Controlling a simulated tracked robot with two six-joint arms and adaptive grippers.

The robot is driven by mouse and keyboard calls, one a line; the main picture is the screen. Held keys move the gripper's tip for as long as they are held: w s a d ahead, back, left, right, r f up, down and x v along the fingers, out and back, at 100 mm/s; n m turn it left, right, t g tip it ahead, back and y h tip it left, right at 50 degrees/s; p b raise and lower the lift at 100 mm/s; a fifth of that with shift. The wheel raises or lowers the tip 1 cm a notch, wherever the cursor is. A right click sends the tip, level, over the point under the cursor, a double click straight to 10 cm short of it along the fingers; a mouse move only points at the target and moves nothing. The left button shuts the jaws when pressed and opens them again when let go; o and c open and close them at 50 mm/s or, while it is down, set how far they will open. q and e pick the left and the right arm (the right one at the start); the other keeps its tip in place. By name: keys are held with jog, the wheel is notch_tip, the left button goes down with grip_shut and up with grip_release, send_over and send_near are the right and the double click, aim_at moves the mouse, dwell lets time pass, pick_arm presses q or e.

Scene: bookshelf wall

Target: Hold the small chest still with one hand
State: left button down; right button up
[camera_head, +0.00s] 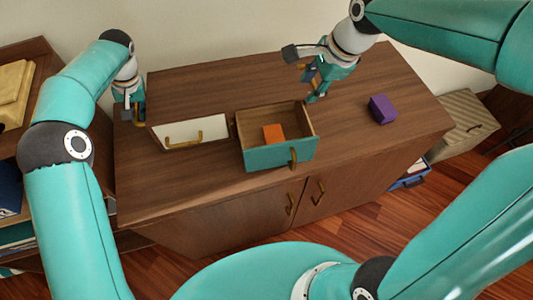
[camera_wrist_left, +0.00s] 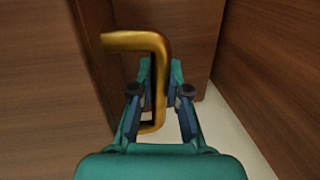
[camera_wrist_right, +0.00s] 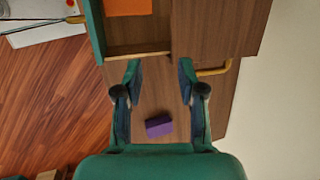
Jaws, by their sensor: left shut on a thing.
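The small chest (camera_head: 200,88) is brown wood and sits on the wooden cabinet top. Its white-fronted drawer (camera_head: 167,131) looks shut, and its teal-fronted drawer (camera_head: 262,158) is pulled out with an orange block (camera_head: 273,133) inside. My left gripper (camera_head: 132,106) is at the chest's left side. In the left wrist view it is shut on the brass side handle (camera_wrist_left: 148,42). My right gripper (camera_head: 312,86) is open and empty near the chest's right side. In the right wrist view the right side handle (camera_wrist_right: 213,70) shows beside its right finger, outside the jaws.
A purple block (camera_head: 382,109) lies on the cabinet top (camera_head: 375,150) to the right of the chest, with bare top around it. A wall stands behind. A shelf (camera_head: 40,75) is at the left, and a blue bin (camera_head: 411,180) stands on the floor at the right.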

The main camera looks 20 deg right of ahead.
aim_at(299, 153)
jog(key=s+a+f+g, duration=0.1)
jog(key=s+f, duration=0.1)
jog(key=s+a+f+g+h, duration=0.1)
jog(key=s, duration=0.1)
jog(key=s+a+f+g+h, duration=0.1)
jog(key=s+f, duration=0.1)
jog(key=shift+s+a+f, duration=0.3)
jog(key=shift+a, duration=0.05)
jog(key=shift+f, duration=5.9)
grip_shut()
